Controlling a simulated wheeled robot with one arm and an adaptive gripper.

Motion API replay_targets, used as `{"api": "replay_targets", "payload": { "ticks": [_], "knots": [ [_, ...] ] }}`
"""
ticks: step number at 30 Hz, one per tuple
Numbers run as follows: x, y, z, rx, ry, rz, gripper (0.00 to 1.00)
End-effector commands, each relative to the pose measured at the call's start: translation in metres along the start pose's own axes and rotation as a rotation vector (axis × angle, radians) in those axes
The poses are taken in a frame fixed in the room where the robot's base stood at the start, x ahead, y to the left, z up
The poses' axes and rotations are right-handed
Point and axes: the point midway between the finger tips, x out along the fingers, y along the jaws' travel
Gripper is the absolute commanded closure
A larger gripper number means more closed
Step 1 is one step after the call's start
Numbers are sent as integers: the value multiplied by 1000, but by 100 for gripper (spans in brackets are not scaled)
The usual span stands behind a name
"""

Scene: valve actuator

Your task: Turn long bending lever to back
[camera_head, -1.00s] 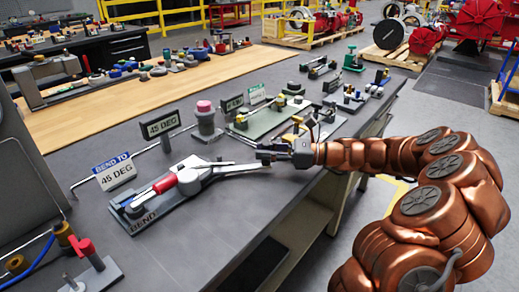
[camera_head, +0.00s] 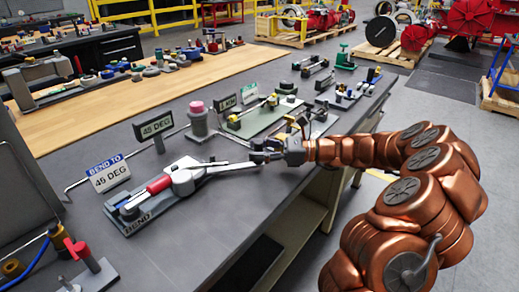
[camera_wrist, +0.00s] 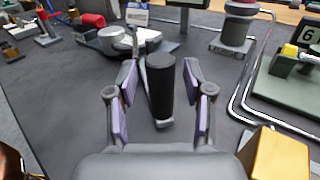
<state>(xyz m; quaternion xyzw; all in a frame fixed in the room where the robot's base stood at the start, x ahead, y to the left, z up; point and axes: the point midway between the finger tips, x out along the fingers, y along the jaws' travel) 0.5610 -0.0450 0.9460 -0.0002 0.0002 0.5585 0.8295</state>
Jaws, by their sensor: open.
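The bending tool (camera_head: 140,208) is a grey base marked BEND on the bench, with a red grip (camera_head: 159,184) at its left. Its long silver lever (camera_head: 224,170) reaches right toward the bench's front edge. My gripper (camera_head: 264,155) is at the lever's free end. In the wrist view, a black cylinder (camera_wrist: 160,85), seemingly the lever's end grip, stands between my open fingers (camera_wrist: 160,100), with a visible gap on both sides. The pale lever (camera_wrist: 140,48) runs away behind it toward the red grip (camera_wrist: 92,20).
Sign plates (camera_head: 109,176) and (camera_head: 154,125) stand behind the tool, their numbers hard to read. A pink-topped post (camera_head: 198,117) and a green fixture plate (camera_head: 262,117) are beyond. A bent rod (camera_wrist: 240,100) lies right of my gripper.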

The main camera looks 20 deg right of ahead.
Motion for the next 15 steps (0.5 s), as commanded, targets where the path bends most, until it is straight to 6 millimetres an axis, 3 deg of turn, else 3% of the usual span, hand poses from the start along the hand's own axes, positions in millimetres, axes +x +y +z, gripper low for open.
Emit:
{"api": "replay_targets", "payload": {
  "ticks": [7, 15],
  "knots": [
    [-19, -1, 0, 0, 0, -2, 49],
    [-71, -2, 0, -1, 2, -4, 49]
  ]
}}
